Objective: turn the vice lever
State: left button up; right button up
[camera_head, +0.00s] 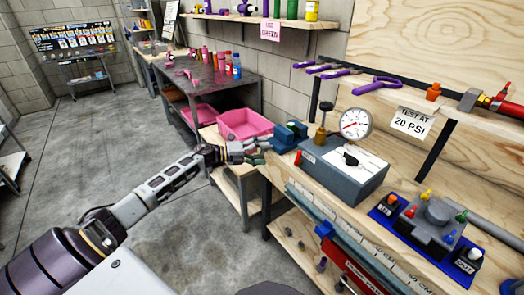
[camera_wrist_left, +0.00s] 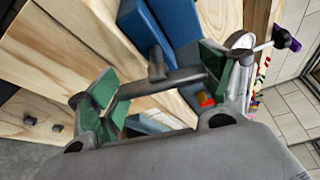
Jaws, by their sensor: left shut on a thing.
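The grey vice lever (camera_wrist_left: 160,82) is a bar that runs crosswise under a round screw end. My left gripper (camera_head: 252,150) is at the vice's left side, in front of the screw. The exact contact is partly hidden. My right gripper is not in view.
A grey box (camera_head: 342,172) with a pressure gauge (camera_head: 355,124) stands right of the vice. A blue tray (camera_head: 422,232) with fittings lies further right. A pink bin (camera_head: 244,124) is behind the gripper. Open concrete floor lies to the left.

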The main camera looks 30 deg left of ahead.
pick_arm(q)
jog(key=shift+f, duration=0.1)
dwell(0.4)
jog(key=o, duration=1)
jog(key=shift+s, duration=0.1)
jog(key=shift+v, duration=5.9)
